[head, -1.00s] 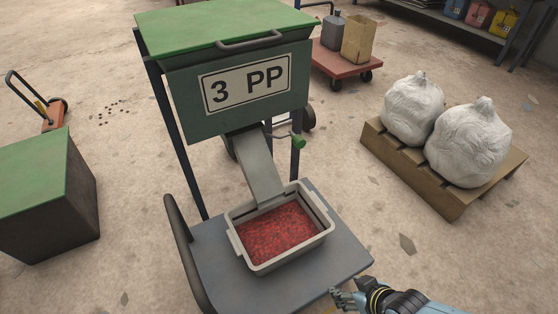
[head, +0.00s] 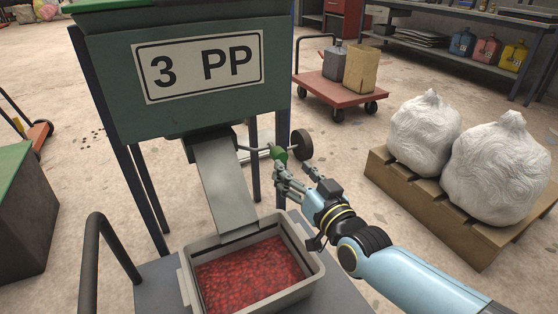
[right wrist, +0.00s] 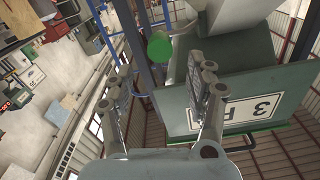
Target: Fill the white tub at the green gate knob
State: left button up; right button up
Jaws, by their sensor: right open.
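The white tub (head: 297,291) stands under the sloping grey chute (head: 224,185) of the green hopper marked "3 PP" (head: 110,95). Red granules (head: 250,274) lie in the tub, below its rim. The green gate knob (head: 279,154) sits on a thin rod to the right of the chute top; it also shows in the right wrist view (right wrist: 159,46). My right gripper (head: 294,171) is open and empty, its fingers pointing at the knob; they are also spread in the right wrist view (right wrist: 165,78). Whether they touch the knob I cannot tell. My left gripper is out of view.
Dark posts carry the hopper. A black bent handle (head: 93,235) rises left of the tub from the grey platform (head: 158,280). White sacks (head: 505,165) stand on a pallet (head: 425,207) at right. A red cart (head: 340,92) stands behind.

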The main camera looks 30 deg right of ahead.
aim_at(279, 155)
jog(key=w+b, duration=0.1)
jog(key=w, duration=0.2)
jog(key=w+b, duration=0.1)
jog(key=w, duration=0.2)
jog(key=shift+w+d+f, duration=0.2)
jog(key=shift+w, duration=0.15)
jog(key=shift+w+r, duration=0.1)
jog(key=shift+w, duration=0.35)
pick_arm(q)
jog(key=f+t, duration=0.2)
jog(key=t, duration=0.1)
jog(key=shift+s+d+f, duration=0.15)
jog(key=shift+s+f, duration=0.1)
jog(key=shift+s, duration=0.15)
pick_arm(e)
grip_shut()
